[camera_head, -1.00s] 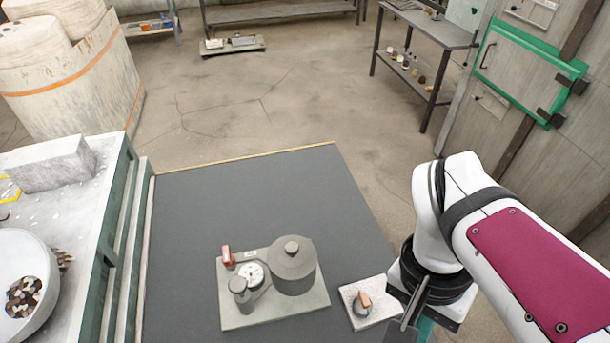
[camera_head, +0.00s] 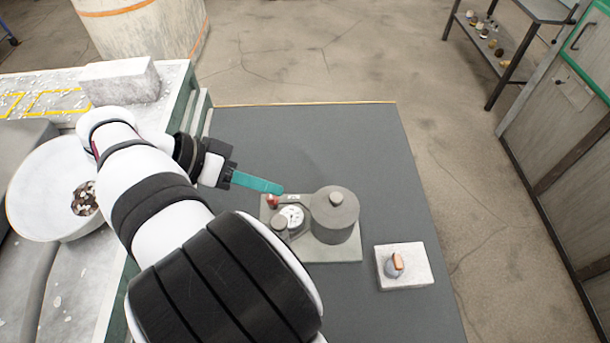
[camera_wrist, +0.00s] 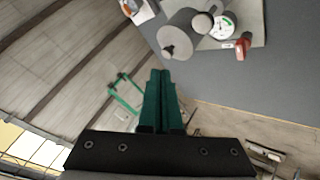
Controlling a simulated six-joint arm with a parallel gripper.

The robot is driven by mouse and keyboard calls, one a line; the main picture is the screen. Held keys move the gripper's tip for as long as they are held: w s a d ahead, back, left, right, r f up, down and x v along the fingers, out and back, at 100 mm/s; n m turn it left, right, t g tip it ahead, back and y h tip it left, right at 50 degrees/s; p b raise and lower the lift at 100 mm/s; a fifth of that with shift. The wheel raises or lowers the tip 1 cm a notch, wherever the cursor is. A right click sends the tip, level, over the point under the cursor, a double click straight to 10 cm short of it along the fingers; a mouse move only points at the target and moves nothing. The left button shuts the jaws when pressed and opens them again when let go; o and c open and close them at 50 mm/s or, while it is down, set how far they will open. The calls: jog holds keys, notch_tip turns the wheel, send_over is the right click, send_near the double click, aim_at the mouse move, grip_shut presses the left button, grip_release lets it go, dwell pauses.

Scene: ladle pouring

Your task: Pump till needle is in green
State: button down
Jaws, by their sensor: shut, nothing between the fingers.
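The pump unit sits on the dark table, on a grey base plate (camera_head: 345,252). It has a large grey cylinder (camera_head: 337,216), a small round post (camera_head: 280,224), a white round gauge (camera_head: 292,215) and a red part (camera_head: 272,202). In the wrist view the gauge (camera_wrist: 222,26) shows some green on its face, but I cannot read its needle. The red part (camera_wrist: 243,46) and large cylinder (camera_wrist: 184,36) also show there. My gripper (camera_head: 280,188) has its teal fingers shut and empty, just left of and behind the red part; I cannot tell whether it touches.
A white block with an orange-topped knob (camera_head: 396,263) sits right of the pump on the table (camera_head: 330,130). A white bowl (camera_head: 35,190) of dark pieces and a pale block (camera_head: 120,80) are on the left counter. The table's back is clear.

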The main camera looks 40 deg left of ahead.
aim_at(279, 223)
jog(key=shift+f, duration=4.4)
jog(key=shift+f, duration=0.1)
jog(key=shift+f, duration=0.3)
jog(key=shift+f, duration=1.8)
jog(key=shift+r, duration=2.2)
